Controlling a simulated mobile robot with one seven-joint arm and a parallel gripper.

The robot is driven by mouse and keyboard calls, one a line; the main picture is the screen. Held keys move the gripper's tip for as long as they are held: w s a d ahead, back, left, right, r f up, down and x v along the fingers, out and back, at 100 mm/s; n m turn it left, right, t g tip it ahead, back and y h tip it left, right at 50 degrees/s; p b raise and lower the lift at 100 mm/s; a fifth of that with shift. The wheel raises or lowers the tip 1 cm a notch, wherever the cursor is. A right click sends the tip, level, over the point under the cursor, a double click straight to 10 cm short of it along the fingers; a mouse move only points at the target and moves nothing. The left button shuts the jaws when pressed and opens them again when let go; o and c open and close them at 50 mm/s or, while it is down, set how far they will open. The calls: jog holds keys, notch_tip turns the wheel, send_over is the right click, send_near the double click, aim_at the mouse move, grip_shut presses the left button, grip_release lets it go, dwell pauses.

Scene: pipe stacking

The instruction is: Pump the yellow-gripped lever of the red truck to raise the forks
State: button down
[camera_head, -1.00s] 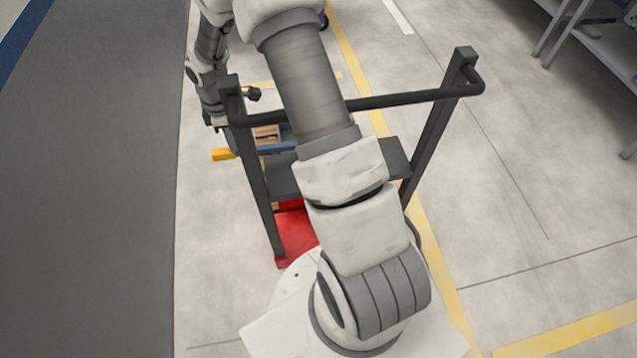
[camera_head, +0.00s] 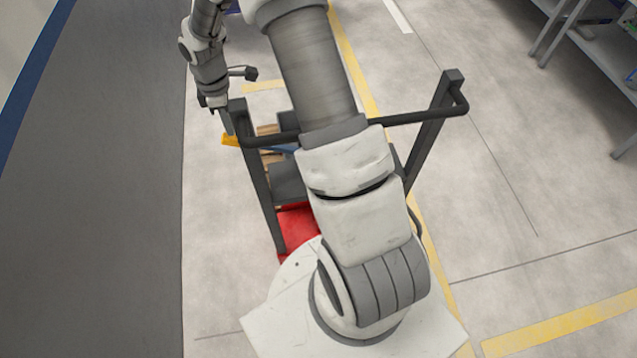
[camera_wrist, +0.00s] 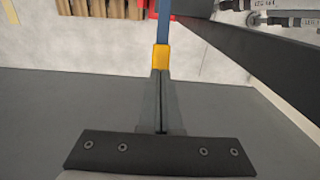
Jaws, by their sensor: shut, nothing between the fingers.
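The red truck has a red base (camera_head: 298,232) and a dark upright handle frame (camera_head: 262,185), partly hidden behind my arm. Its blue lever (camera_wrist: 163,25) ends in a yellow grip (camera_wrist: 160,57), seen in the wrist view. The yellow grip (camera_head: 230,140) also shows at the left of the frame in the head view. My gripper (camera_wrist: 160,74) is shut and empty, its fingertips at the end of the yellow grip; I cannot tell whether they touch it. In the head view my gripper (camera_head: 223,125) is just above the grip, beside the left post. The forks cannot be made out.
Wooden slats (camera_wrist: 105,8) lie beyond the lever. The frame's dark crossbar (camera_head: 400,118) passes close to my arm. Metal shelving (camera_head: 590,60) stands at the right. A dark grey floor strip (camera_head: 100,200) runs along the left, and the floor right of the truck is clear.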

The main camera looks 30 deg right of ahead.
notch_tip(320, 180, down, 13)
jog(key=b, duration=0.9)
notch_tip(320, 180, up, 13)
jog(key=p, duration=1)
jog(key=shift+r, duration=0.15)
notch_tip(320, 180, down, 14)
jog(key=r+b, duration=0.1)
jog(key=b, duration=0.8)
notch_tip(320, 180, up, 13)
jog(key=p, duration=0.9)
jog(key=shift+f+p, duration=0.1)
jog(key=shift+p, duration=0.3)
notch_tip(320, 180, up, 5)
jog(key=p, duration=0.3)
jog(key=shift+p, duration=0.35)
